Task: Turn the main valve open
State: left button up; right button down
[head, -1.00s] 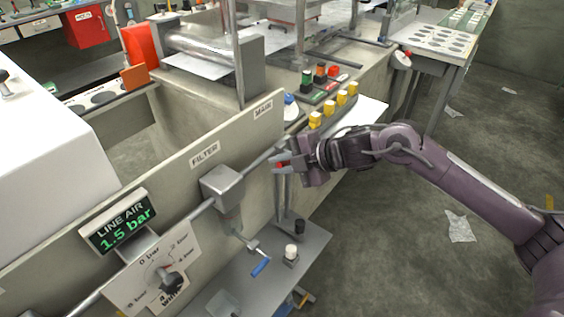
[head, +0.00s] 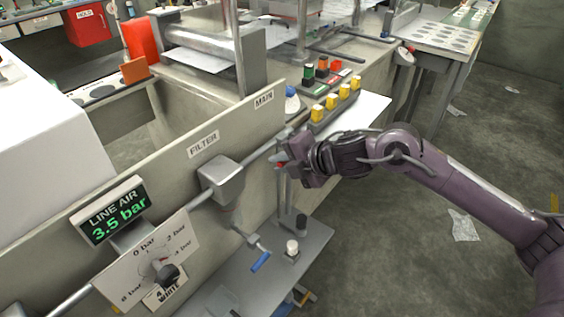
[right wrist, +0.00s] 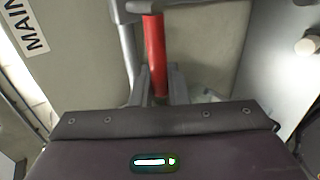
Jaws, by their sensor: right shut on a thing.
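The main valve's red handle (right wrist: 155,52) runs between the fingers of my right gripper (right wrist: 158,88) in the right wrist view. The line air display (head: 113,210) reads 3.5 bar in green. My left gripper is not in view.
Along the panel's pipe sit a filter block (head: 222,178) with a blue-handled drain cock (head: 260,262) below, and a pressure dial (head: 160,268). A lower shelf (head: 308,246) holds small knobs. Yellow buttons (head: 333,101) line the bench edge behind my gripper.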

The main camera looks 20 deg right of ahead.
aim_at(285, 163)
jog(key=c, duration=1.5)
grip_release()
jog(key=v, duration=0.6)
jog(key=shift+s+d+r, duration=0.1)
jog(key=shift+s+d, duration=0.1)
jog(key=shift+d, duration=0.05)
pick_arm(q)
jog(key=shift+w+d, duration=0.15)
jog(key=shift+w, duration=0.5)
pick_arm(e)
jog(key=shift+s+d+r, duration=0.25)
jog(key=shift+s+r, duration=0.15)
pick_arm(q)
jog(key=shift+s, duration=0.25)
pick_arm(e)
jog(key=shift+a, duration=0.1)
